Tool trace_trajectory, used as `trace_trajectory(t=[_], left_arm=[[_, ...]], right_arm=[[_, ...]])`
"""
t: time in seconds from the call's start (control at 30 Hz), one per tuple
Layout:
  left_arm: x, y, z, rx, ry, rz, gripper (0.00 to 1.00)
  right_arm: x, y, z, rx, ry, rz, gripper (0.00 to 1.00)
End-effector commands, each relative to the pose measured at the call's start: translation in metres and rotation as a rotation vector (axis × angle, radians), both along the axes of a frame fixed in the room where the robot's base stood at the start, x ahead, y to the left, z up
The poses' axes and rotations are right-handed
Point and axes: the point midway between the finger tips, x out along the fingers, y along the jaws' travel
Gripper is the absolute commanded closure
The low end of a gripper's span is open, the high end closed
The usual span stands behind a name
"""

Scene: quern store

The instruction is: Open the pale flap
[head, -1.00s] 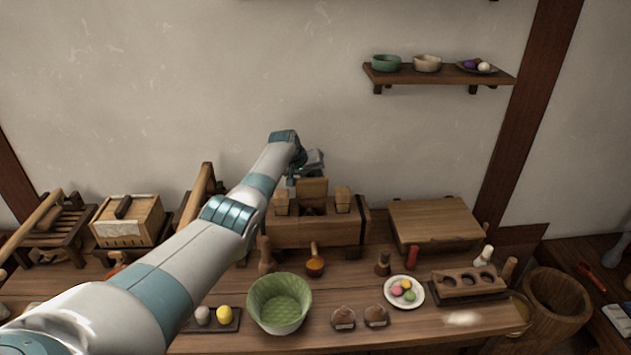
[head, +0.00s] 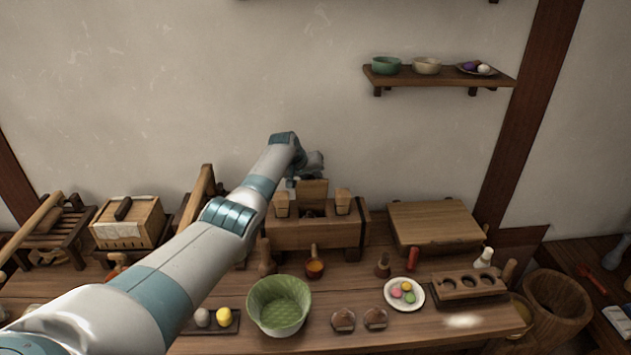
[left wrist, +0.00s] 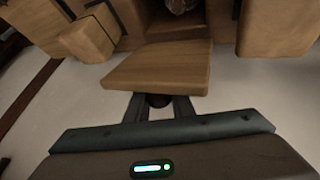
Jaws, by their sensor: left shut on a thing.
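The pale flap (head: 312,188) stands raised at the back of a wooden box (head: 315,233) in the head view. In the left wrist view the flap (left wrist: 160,68) is a pale wooden board, with a dark round knob (left wrist: 158,101) at its edge. My left gripper (left wrist: 158,108) is shut on this knob, one finger on each side. In the head view the left gripper (head: 304,176) is behind the flap, its fingertips mostly hidden. The box opening shows in front of the flap, with something dark inside. My right gripper is in neither view.
Wooden blocks (head: 282,203) and (head: 343,201) flank the flap. A green bowl (head: 280,304), a small ladle (head: 315,266) and a plate of sweets (head: 404,293) stand in front. A flat-lidded wooden box (head: 434,222) is to the right. The wall is close behind.

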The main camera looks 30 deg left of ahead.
Motion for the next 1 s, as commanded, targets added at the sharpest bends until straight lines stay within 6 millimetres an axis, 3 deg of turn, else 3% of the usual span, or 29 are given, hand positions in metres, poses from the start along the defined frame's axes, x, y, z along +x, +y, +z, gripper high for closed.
trace_trajectory(t=[0.03, 0.1, 0.13, 0.2, 0.7, 1.0], left_arm=[[-0.006, -0.001, -0.014, 0.0, 0.024, -0.002, 1.0], [-0.006, -0.001, -0.013, 0.0, 0.024, -0.002, 1.0], [-0.006, -0.001, -0.014, 0.0, 0.024, -0.002, 0.74], [-0.006, -0.001, -0.013, -0.001, 0.023, -0.002, 0.61], [-0.004, 0.0, -0.002, -0.001, 0.009, 0.0, 0.61], [-0.015, 0.002, 0.015, 0.0, 0.006, -0.001, 0.61]], right_arm=[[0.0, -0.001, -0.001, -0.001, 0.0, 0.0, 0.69], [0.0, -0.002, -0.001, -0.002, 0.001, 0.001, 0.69], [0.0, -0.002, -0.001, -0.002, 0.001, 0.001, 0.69], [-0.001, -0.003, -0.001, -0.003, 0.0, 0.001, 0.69], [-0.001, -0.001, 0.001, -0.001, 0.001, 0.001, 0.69], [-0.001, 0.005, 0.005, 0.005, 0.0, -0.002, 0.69]])
